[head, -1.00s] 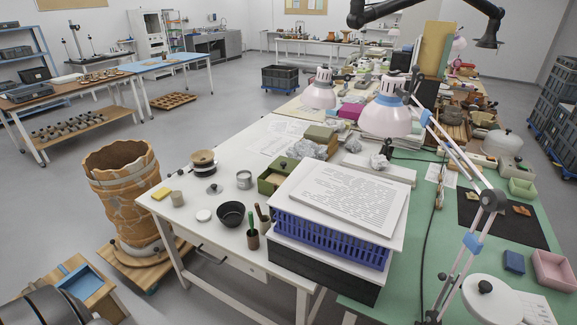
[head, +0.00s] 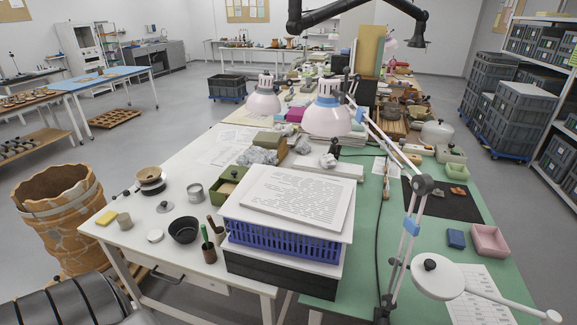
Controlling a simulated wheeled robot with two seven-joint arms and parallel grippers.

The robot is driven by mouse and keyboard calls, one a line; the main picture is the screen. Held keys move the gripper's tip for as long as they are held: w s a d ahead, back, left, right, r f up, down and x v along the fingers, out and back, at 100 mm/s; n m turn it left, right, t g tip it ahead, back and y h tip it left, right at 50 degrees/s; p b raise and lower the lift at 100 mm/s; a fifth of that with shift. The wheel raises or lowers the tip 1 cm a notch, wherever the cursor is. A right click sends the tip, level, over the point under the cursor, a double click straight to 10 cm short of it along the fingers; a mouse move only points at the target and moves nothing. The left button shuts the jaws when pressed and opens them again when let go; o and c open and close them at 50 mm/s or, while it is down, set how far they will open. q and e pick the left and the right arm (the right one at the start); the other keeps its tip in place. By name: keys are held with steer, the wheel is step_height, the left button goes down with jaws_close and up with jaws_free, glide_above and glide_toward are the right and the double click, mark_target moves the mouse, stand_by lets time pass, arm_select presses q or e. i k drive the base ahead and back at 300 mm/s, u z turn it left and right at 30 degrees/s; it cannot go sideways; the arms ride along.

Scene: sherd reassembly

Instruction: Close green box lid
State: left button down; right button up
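A small olive-green box (head: 230,179) stands on the white table, behind and left of the stack with the printed sheet. Its top looks open, with something tan inside; its near right side is partly hidden by the stack. A second olive-green block or box (head: 270,144) sits farther back beside grey crumpled lumps; I cannot tell whether it is a lid. A pale green open tray (head: 456,171) lies on the green mat at the right. Neither of my grippers is in view; a dark ribbed arm part of mine shows at the bottom left.
A blue crate (head: 284,240) with a white board and printed sheet (head: 296,197) stands at the table's front. A lamp arm (head: 407,240) rises at right.

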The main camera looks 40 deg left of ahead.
mark_target(236, 173)
steer(key=z, duration=1.9)
steer(key=k, duration=1.2)
steer(key=u, duration=1.9)
